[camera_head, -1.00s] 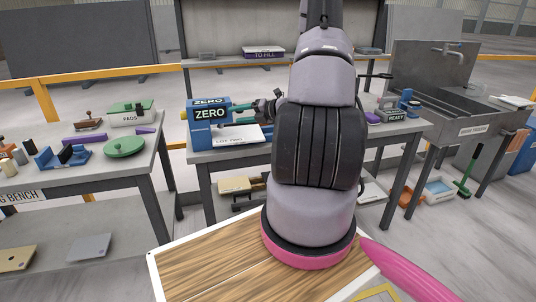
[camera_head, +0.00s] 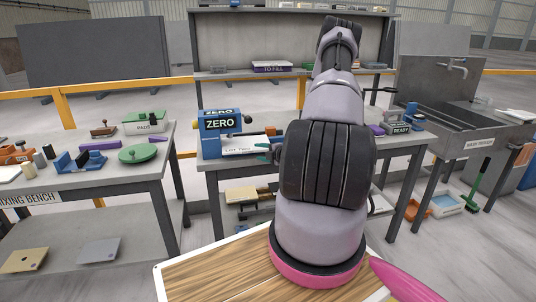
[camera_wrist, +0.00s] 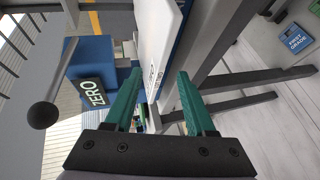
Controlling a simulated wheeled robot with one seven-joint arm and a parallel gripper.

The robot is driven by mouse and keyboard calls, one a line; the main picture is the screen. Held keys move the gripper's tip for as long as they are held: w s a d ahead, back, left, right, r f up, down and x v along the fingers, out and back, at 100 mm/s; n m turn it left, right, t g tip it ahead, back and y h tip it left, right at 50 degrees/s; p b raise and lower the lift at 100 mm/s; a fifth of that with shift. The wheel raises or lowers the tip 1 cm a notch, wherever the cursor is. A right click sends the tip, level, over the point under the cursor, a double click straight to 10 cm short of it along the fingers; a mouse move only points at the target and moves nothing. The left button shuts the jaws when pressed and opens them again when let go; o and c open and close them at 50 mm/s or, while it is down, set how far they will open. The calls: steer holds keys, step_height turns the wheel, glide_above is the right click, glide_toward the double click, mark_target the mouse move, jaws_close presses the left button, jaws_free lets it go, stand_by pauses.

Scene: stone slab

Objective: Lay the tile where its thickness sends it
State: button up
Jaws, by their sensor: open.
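My gripper (camera_wrist: 165,103) is open in the wrist view, with two green fingers apart and nothing clearly held between them. In the head view a green fingertip (camera_head: 262,146) shows beside the white slab marked LOT TWO (camera_head: 238,144); my arm hides the rest of the gripper. That slab is also ahead of the fingers in the wrist view (camera_wrist: 160,45), seen nearly edge-on. A blue block marked ZERO (camera_head: 219,124) stands behind it, and shows at left in the wrist view (camera_wrist: 92,92). I cannot tell any single tile apart.
A black ball-ended lever (camera_wrist: 43,115) is near the left finger in the wrist view. The mixing bench (camera_head: 50,183) at left holds a PADS box (camera_head: 143,126) and tools. A sink (camera_head: 465,112) stands at right.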

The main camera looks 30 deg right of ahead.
steer(key=shift+x, duration=1.45)
steer(key=shift+c, duration=0.2)
jaws_close()
stand_by(0.4)
